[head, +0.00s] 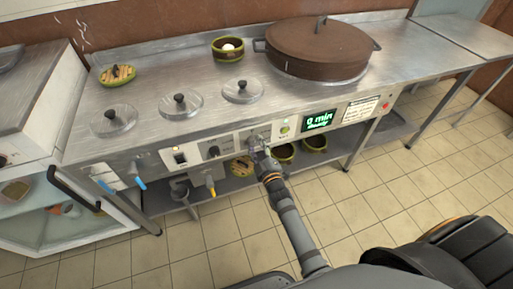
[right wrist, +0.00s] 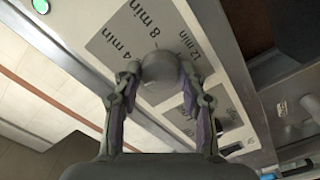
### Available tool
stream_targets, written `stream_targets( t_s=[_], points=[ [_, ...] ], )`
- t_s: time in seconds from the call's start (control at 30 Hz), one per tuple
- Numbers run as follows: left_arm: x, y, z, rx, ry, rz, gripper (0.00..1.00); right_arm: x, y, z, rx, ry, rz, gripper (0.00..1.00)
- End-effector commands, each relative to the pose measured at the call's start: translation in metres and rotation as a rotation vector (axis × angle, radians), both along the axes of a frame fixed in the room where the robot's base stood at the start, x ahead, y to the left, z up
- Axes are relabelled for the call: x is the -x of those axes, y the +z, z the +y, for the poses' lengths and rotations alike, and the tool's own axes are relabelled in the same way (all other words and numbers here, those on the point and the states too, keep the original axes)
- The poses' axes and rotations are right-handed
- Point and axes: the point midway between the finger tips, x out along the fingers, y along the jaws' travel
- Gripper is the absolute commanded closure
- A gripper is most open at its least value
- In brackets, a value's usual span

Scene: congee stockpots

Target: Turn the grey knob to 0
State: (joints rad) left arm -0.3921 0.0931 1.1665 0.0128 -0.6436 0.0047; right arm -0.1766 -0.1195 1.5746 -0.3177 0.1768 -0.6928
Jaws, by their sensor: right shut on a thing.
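The grey knob (right wrist: 157,72) sits on a dial plate marked 4 min, 8 min and 12 min in the right wrist view. My right gripper (right wrist: 160,84) has one finger on each side of it and is shut on it. In the head view my right gripper (head: 259,147) reaches the front panel of the steel counter, and its fingers mostly hide the knob. The 0 mark and the knob's pointer cannot be made out. A green-lit display (head: 319,120) right of the knob seems to read 0 min. My left gripper is not in view.
A black knob (head: 213,151) and a switch (head: 180,158) sit left of my gripper on the panel. A green button (head: 284,129) is close on its right. A large brown lidded pot (head: 318,50) stands on top. Bowls sit on the shelf below.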

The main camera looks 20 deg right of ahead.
Motion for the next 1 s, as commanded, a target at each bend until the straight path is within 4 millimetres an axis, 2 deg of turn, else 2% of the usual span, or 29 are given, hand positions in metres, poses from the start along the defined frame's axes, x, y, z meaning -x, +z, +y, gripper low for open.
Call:
stream_targets(
  t_s=[0.27, 0.93, 0.97, 1.0],
  points=[
    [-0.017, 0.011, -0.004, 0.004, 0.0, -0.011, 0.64, 0.0, -0.001, 0.0, 0.131, 0.0, -0.003, 0.9],
    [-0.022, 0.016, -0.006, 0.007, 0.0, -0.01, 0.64, 0.001, -0.001, 0.0, 0.188, 0.0, -0.003, 0.9],
    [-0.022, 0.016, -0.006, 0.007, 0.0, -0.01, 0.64, 0.001, -0.001, 0.0, 0.188, 0.0, -0.003, 0.55],
    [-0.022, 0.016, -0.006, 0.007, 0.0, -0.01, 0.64, 0.001, -0.001, 0.0, 0.188, 0.0, -0.003, 0.49]
  ],
)
